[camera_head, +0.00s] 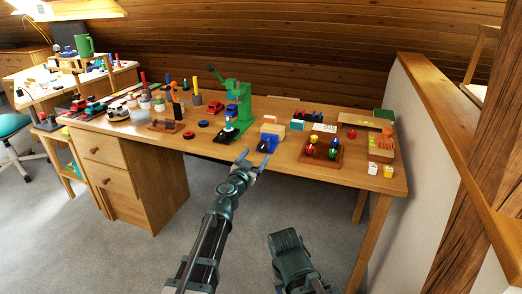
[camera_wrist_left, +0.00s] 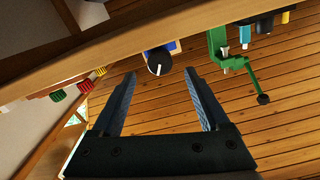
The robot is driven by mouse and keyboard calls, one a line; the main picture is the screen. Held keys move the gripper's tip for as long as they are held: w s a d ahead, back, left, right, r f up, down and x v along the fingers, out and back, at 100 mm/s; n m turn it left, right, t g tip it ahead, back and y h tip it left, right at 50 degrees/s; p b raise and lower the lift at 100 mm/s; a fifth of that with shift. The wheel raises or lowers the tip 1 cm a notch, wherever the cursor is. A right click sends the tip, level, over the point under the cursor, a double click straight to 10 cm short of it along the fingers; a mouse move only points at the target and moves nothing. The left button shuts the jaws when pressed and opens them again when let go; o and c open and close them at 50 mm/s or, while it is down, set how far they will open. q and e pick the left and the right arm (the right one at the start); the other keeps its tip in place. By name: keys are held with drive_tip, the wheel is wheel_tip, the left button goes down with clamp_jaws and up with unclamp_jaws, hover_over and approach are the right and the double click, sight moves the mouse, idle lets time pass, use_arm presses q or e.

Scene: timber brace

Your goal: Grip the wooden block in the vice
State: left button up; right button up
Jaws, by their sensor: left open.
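A small dark-blue vice (camera_head: 267,146) stands near the front edge of the desk. The wrist view shows what looks like the same vice, with a round pale end (camera_wrist_left: 154,68), just beyond and between my fingertips. A tan wooden block (camera_head: 273,131) stands just behind the vice in the head view; I cannot tell whether it touches the vice. My left gripper (camera_head: 254,156) is open and empty in front of the desk's edge, short of the vice. It also shows in the wrist view (camera_wrist_left: 160,73). My right arm shows only in part at the bottom, without its fingers.
A green press (camera_head: 240,103) stands left of the vice. A brown tray (camera_head: 318,158) with coloured pieces lies to the right. The wooden desk (camera_head: 375,181) has a front edge close to my left gripper. A low wall (camera_head: 405,125) bounds the right side.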

sight(262, 148)
use_arm(q)
drive_tip(key=x, duration=0.5)
drive_tip(key=shift+w+d, duration=0.1)
drive_tip(key=shift+w, duration=0.15)
